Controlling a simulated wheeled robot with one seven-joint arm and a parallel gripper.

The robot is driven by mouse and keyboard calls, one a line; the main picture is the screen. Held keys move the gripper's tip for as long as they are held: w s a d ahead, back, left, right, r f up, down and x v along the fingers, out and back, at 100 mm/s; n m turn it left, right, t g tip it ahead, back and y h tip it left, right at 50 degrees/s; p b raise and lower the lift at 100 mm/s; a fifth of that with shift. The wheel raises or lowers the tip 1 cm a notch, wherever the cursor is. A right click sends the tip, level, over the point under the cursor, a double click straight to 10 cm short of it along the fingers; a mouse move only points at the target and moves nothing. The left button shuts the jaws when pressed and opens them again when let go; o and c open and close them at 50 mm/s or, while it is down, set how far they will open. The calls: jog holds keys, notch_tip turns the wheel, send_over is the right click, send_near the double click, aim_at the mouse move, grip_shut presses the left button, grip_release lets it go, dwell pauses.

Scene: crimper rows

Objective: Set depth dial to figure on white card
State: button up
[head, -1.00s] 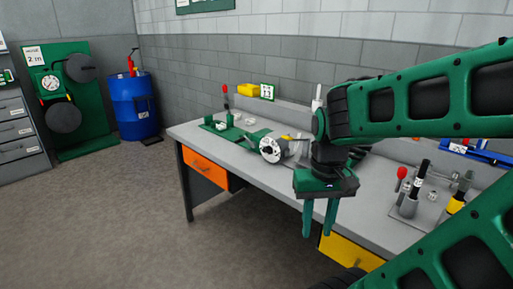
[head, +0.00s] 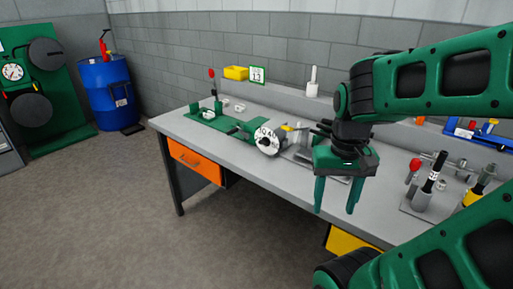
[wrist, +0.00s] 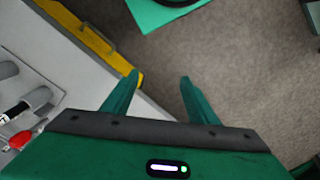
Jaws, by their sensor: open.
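A round white dial (head: 267,141) with dark marks and a dark hub sits on the front end of a green and grey device on the bench. Its marks are too small to read. A small white card (head: 257,75) with a green border stands at the back of the bench and seems to read 13. My gripper (head: 336,208) hangs open and empty to the right of the dial, apart from it, fingers pointing down near the bench's front edge. In the wrist view its two fingers (wrist: 158,78) are spread, with floor and bench edge beyond. The dial is not in the wrist view.
A blue barrel (head: 105,90) stands at left. Floor before the bench is clear.

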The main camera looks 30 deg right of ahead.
aim_at(262, 144)
jog(key=w+d+f+m+h, duration=0.2)
jog(key=w+d+h, duration=0.1)
jog(key=w, duration=0.5)
jog(key=w+d+f+m+g+h, duration=0.1)
jog(key=w+d+f+m+h, duration=0.2)
jog(key=w, duration=0.5)
jog(key=w+d+f+m+h, duration=0.2)
jog(key=w+d, duration=0.1)
jog(key=w, duration=0.5)
jog(key=shift+d+f+m+g+h, duration=0.1)
jog(key=shift+f+m+g+h, duration=0.2)
jog(key=shift+h, duration=0.1)
jog(key=w+a+t+h, duration=0.1)
jog(key=w, duration=0.2)
jog(key=w+a+f+h, duration=0.1)
jog(key=w+h, duration=0.1)
jog(key=w, duration=0.1)
jog(key=w+a+m+t+h, duration=0.1)
jog(key=w, duration=0.2)
jog(key=shift+w+a+f+t+h, duration=0.2)
jog(key=shift+w+t+h, duration=0.1)
jog(key=w+a+f+t+h, duration=0.1)
jog(key=w+a+t+h, duration=0.3)
jog(key=w+a, duration=0.45)
jog(key=shift+t+y, duration=0.3)
jog(key=shift+t, duration=0.4)
jog(key=x, duration=1)
jog(key=shift+s+d+f, duration=0.1)
jog(key=shift+d, duration=0.1)
